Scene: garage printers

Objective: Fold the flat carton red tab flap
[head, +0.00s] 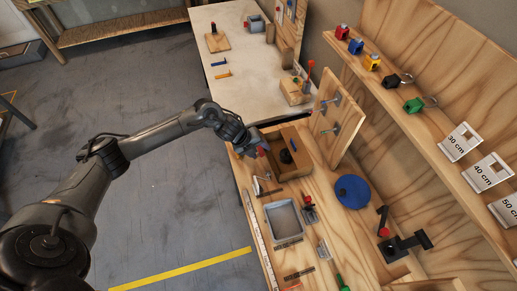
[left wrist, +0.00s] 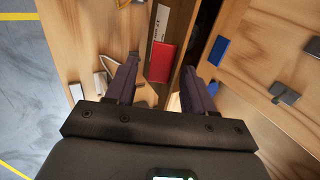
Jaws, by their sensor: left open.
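The brown carton (head: 296,172) sits open-topped near the far left end of the wooden bench, with dark items inside it. A red tab (head: 262,152) shows at its left side, close to my left gripper (head: 254,146). In the left wrist view the red tab (left wrist: 162,62) lies on a flap edge between my spread fingers, nearer the left finger. My left gripper (left wrist: 160,85) is open, and I cannot tell whether a finger touches the flap. A blue tab (left wrist: 219,50) shows beyond the right finger. My right gripper is in neither view.
A grey bin (head: 284,222), a blue disc (head: 353,191) and small tools lie on the bench. An upright wooden board (head: 333,116) stands right of the carton. A shelf with coloured padlocks (head: 372,63) runs along the right. Open floor lies left.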

